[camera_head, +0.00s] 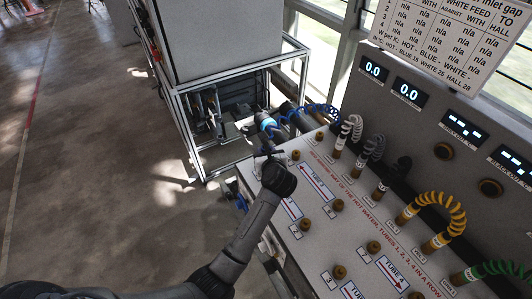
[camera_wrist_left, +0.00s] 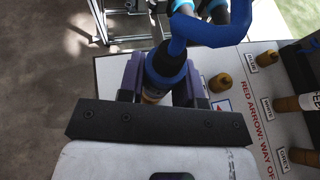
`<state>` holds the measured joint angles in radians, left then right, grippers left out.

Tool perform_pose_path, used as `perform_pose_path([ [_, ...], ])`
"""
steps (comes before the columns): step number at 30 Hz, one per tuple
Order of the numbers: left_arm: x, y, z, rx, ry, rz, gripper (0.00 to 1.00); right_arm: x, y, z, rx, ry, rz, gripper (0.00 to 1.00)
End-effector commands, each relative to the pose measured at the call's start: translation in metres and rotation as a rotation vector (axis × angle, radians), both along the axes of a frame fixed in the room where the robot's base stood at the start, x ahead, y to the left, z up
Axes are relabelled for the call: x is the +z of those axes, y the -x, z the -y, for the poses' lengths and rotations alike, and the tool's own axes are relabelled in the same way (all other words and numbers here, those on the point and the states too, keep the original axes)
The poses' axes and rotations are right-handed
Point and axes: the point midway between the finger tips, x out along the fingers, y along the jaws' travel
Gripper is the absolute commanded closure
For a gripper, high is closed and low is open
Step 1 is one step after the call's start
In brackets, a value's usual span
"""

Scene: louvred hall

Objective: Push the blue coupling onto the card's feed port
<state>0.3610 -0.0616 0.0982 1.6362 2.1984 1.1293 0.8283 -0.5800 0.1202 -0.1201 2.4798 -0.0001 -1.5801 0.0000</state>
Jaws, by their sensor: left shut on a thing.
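My left gripper (camera_head: 268,152) is at the far left corner of the white bench top (camera_head: 262,222). In the left wrist view its purple fingers (camera_wrist_left: 158,80) are shut on the blue coupling (camera_wrist_left: 166,62), a dark body with a blue band and a blue hose leading up. A tan piece shows just under the coupling; I cannot tell whether it is a port or whether they touch. A free brass port (camera_wrist_left: 220,83) stands to its right. The card (camera_head: 445,32), printed with feeds and values, hangs at top right. My right gripper is not in view.
Several brass ports, such as one (camera_head: 337,205), stand along the bench beside red arrow labels. White (camera_head: 350,132), grey (camera_head: 372,148) and yellow (camera_head: 440,207) hoses rise near the display panel (camera_head: 450,115). A framed cabinet (camera_head: 222,45) stands behind. The floor at left is open.

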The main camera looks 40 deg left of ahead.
Motion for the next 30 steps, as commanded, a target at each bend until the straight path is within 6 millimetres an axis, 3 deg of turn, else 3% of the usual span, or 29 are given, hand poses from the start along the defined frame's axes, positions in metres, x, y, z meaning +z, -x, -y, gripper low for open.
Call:
perform_pose_path([
  [22,-0.026,0.0,0.0,0.001,0.0,0.0,1.0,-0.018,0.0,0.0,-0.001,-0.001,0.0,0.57],
  [30,-0.024,0.0,0.0,0.0,0.0,0.0,1.0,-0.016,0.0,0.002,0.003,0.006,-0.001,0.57],
])
